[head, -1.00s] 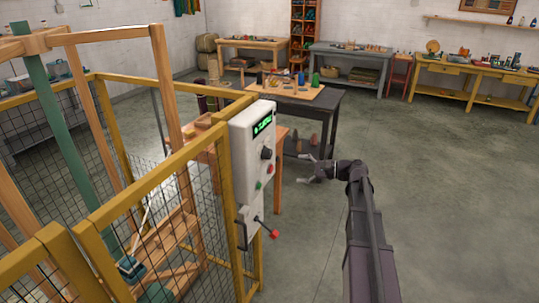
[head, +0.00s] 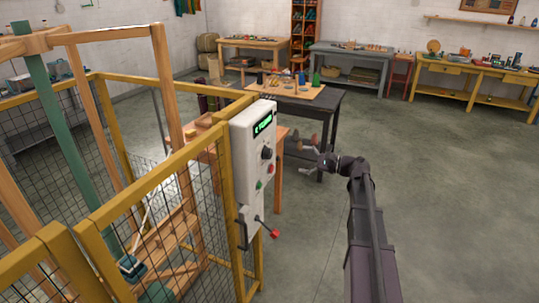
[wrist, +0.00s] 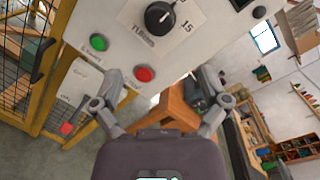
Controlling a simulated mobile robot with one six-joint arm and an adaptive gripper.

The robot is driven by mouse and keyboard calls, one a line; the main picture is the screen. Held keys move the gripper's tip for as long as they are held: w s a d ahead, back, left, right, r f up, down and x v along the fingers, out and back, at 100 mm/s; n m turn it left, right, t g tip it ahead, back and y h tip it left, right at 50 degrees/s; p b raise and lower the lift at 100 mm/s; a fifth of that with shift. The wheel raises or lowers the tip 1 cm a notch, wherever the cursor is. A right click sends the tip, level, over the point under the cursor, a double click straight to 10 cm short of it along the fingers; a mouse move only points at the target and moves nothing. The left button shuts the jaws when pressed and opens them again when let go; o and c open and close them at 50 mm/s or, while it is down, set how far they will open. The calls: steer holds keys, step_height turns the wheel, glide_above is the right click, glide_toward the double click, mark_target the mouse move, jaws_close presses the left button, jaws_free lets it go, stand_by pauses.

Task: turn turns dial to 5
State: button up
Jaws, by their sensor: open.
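The turns dial (head: 266,153) is a round black knob on the front of a white control box (head: 246,160). In the wrist view the dial (wrist: 160,17) sits at the top, on a pale plate lettered TURNS, with a 15 to its right. Its exact setting is too small to tell. The box's green display (head: 262,124) is lit, but its text is not clearly readable. My gripper (head: 309,158) is open and empty, to the right of the box and apart from the dial. Its spread fingers (wrist: 122,65) show in the wrist view below the dial.
Below the dial are a green button (wrist: 98,42) and a red button (wrist: 144,74). A lever with a red knob (head: 274,233) juts from the box's lower part. A yellow mesh cage (head: 185,165) is at the left. A dark table (head: 325,112) stands behind. Floor at right is clear.

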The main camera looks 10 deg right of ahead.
mark_target(271, 154)
steer(key=x, duration=1.2)
steer(key=shift+a, duration=0.1)
steer(key=c, duration=1.1)
